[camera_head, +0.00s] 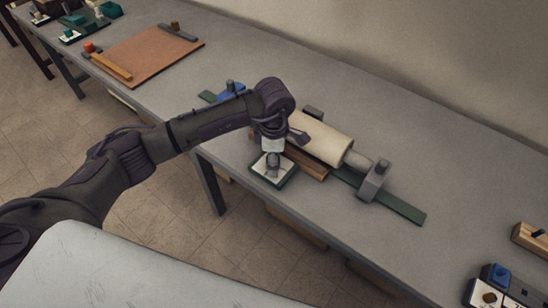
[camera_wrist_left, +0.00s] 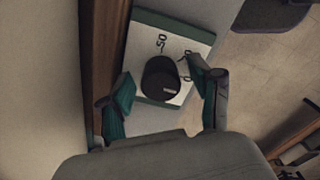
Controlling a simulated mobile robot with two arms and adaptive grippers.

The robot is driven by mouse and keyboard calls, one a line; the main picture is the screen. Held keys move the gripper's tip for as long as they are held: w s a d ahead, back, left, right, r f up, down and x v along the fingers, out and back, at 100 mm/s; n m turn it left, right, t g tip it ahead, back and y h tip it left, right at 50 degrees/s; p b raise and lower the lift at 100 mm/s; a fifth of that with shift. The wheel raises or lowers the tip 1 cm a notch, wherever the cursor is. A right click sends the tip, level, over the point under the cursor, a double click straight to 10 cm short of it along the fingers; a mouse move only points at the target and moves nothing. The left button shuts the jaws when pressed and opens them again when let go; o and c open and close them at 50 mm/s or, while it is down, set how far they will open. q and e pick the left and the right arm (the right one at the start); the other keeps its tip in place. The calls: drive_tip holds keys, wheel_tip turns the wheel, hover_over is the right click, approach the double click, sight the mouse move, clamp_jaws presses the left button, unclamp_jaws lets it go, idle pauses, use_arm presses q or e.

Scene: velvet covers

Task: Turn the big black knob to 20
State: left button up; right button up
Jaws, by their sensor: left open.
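The big black knob (camera_wrist_left: 161,78) stands on a white dial plate (camera_wrist_left: 180,42) with a dark green border. A small light mark shows on the knob's lower right. The number 50 is printed above the knob, and more digits on its right are partly hidden by a finger. My left gripper (camera_wrist_left: 166,100) is open, with one teal-padded finger on each side of the knob; I cannot tell whether they touch it. In the head view my left gripper (camera_head: 272,172) points down over the dial plate (camera_head: 259,170) and hides most of the knob. My right gripper is out of view.
Close behind the dial is a cream roller (camera_head: 320,138) on a wooden block, with a grey upright (camera_head: 374,181) and a green strip (camera_head: 405,208) to its right. A brown board (camera_head: 145,55) lies farther left. Small devices (camera_head: 490,290) stand at the bottom right. The bench between is clear.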

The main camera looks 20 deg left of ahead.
use_arm(q)
drive_tip(key=c, duration=1.1)
drive_tip(key=shift+c, duration=0.2)
drive_tip(key=shift+n, duration=0.3)
drive_tip(key=n+b, duration=0.1)
drive_tip(key=n, duration=0.2)
drive_tip(key=shift+n+b, duration=0.35)
drive_tip(key=shift+n, duration=0.05)
drive_tip(key=n+b, duration=0.1)
drive_tip(key=n, duration=0.4)
drive_tip(key=shift+w+a+r, duration=0.1)
drive_tip(key=shift+n, duration=0.3)
drive_tip(key=o, duration=1.1)
drive_tip(key=shift+o, duration=0.2)
